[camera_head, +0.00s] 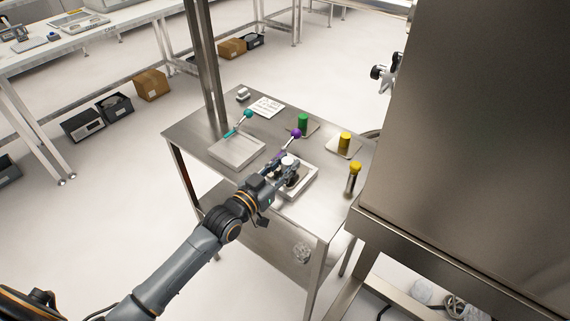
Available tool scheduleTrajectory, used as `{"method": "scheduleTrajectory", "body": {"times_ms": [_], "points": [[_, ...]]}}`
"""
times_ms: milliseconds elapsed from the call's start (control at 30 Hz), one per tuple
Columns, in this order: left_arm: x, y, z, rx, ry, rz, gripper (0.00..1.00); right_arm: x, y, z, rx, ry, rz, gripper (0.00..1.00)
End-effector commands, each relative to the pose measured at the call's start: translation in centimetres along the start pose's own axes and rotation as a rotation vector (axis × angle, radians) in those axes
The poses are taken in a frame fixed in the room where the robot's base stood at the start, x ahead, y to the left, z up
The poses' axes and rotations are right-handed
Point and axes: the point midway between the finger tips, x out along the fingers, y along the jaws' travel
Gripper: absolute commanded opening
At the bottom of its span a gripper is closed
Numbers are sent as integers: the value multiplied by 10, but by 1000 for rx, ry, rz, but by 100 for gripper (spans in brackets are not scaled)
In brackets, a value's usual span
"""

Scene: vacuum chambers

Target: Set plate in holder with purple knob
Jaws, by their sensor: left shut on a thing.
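The holder with the purple knob (296,133) is a shallow pale square tray (311,182) on the steel table, with the purple knob on a lever at its far side. My left gripper (288,176) is over this holder, pointing down and shut on the plate. The gripper hides most of the plate, so I cannot tell whether it rests in the holder or is just above it. A similar holder (232,153) with a teal knob (248,114) is to the left. My right gripper is not in view.
The steel table (195,130) also bears a green cylinder (303,121), a yellow cylinder (345,139) on a small plate, a dark yellow-topped piece (354,175) and a paper label (266,107). A steel post (206,70) rises at the left. A large metal chamber (480,130) blocks the right.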

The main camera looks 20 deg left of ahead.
Motion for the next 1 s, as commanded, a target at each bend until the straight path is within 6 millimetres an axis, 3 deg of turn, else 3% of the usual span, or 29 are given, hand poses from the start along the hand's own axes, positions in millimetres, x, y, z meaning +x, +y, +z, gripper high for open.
{"method": "scheduleTrajectory", "body": {"times_ms": [233,267,333,367,733,1000], "points": [[0,0,2,0,4,0,0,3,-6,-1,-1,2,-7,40],[0,0,3,0,0,0,34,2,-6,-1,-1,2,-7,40],[0,0,3,0,0,0,49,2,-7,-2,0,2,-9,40],[0,0,3,0,0,0,51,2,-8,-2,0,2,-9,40],[-2,0,0,0,-2,0,51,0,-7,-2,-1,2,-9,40],[-51,0,3,0,-5,0,51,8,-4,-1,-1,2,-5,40]]}}
